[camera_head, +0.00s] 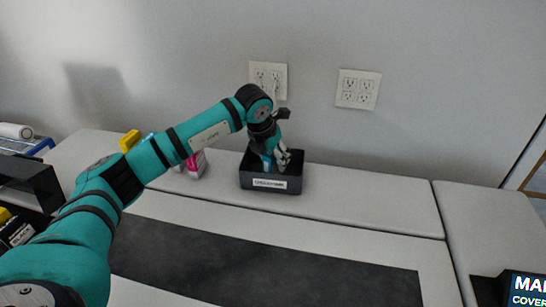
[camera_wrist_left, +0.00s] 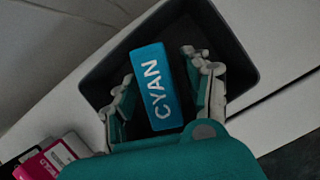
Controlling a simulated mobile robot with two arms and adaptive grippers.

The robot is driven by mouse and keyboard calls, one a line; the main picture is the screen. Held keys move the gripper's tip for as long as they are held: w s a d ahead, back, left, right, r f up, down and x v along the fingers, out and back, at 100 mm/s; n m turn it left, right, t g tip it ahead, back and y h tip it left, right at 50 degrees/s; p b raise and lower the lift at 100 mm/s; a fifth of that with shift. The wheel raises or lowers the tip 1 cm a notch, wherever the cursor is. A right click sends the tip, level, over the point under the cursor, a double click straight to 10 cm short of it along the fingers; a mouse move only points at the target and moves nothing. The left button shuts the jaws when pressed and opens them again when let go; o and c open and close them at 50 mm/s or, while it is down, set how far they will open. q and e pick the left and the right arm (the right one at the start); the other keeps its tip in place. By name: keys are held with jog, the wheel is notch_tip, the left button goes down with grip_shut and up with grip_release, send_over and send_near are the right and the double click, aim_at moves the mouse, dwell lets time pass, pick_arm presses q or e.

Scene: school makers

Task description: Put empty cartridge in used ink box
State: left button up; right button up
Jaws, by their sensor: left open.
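The used ink box (camera_head: 270,184) is a small black open box with a white label on its front, on the back ledge against the wall. In the left wrist view its dark wall (camera_wrist_left: 245,75) surrounds a blue cartridge (camera_wrist_left: 154,88) marked CYAN. My left gripper (camera_head: 283,160) reaches down into the box. In the wrist view its fingers (camera_wrist_left: 157,72) are spread on either side of the cartridge, with gaps visible. Whether the cartridge rests on the box floor is hard to tell. My right gripper is out of view.
A magenta cartridge (camera_head: 197,164) stands on the ledge left of the box, and a yellow item (camera_head: 130,140) is farther left behind my arm. A dark mat (camera_head: 270,266) covers the table in front. The ledge right of the box (camera_head: 370,185) is clear. Wall outlets (camera_head: 358,89) are above.

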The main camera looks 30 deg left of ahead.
pick_arm(q)
jog(key=shift+r, duration=0.2)
jog(key=b+v, duration=0.3)
jog(key=v, duration=0.9)
jog(key=shift+s+f, duration=0.15)
jog(key=shift+f, duration=0.05)
